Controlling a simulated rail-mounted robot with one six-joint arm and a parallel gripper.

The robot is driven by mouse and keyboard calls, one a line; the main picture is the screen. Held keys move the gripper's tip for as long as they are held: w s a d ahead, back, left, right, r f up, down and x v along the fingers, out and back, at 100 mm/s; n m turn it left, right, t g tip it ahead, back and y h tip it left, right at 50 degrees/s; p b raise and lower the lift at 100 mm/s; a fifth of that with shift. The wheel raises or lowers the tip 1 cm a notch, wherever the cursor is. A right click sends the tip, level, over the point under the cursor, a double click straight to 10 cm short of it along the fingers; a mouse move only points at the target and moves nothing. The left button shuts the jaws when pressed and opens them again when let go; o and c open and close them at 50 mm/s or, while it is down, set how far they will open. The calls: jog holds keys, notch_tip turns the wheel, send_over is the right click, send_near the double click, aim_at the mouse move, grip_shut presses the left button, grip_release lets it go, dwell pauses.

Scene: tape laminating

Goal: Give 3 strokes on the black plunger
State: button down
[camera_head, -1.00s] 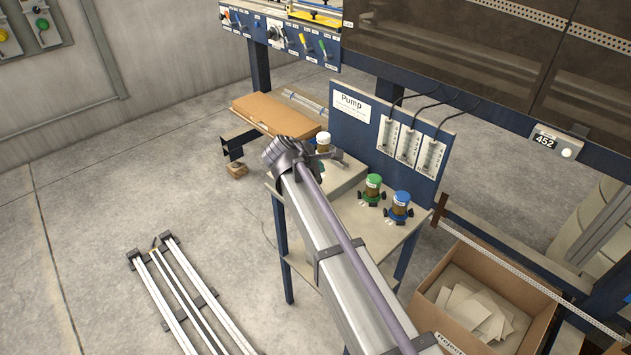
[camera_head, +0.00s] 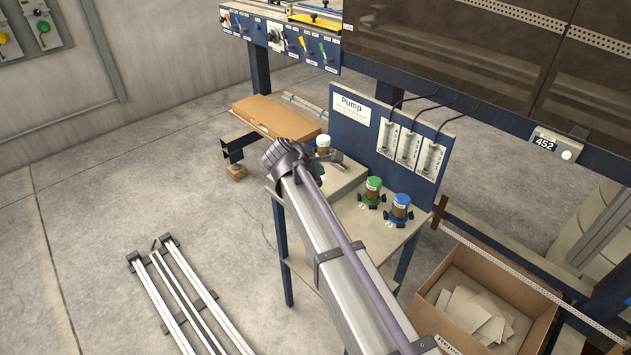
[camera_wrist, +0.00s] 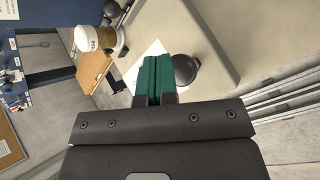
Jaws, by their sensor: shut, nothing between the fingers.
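In the wrist view my gripper (camera_wrist: 154,82) has its green fingers pressed together with nothing between them. A round black knob (camera_wrist: 187,69), which looks like the black plunger, is just right of the fingertips and partly covered by them. I cannot tell whether they touch it. A white-capped pot (camera_wrist: 88,39) is at the upper left. In the head view that white-capped pot (camera_head: 322,141) shows just beyond my wrist.
A green-capped pot (camera_head: 372,186) and a blue-capped pot (camera_head: 399,206) stand on the bench top (camera_head: 375,238) right of my arm. The blue Pump panel (camera_head: 350,128) rises behind. A cardboard box of sheets (camera_head: 540,310) is at lower right.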

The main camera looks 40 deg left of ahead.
jog(key=shift+f, duration=0.15)
dwell(0.6)
jog(key=shift+f+b, duration=0.3)
jog(key=shift+b, duration=0.15)
jog(key=shift+f+b, duration=1.3)
dwell(0.9)
jog(key=shift+r, duration=0.1)
jog(key=shift+r+p, duration=1.6)
jog(key=shift+p, duration=0.1)
notch_tip(320, 180, up, 5)
jog(key=p, duration=0.5)
dwell(1.7)
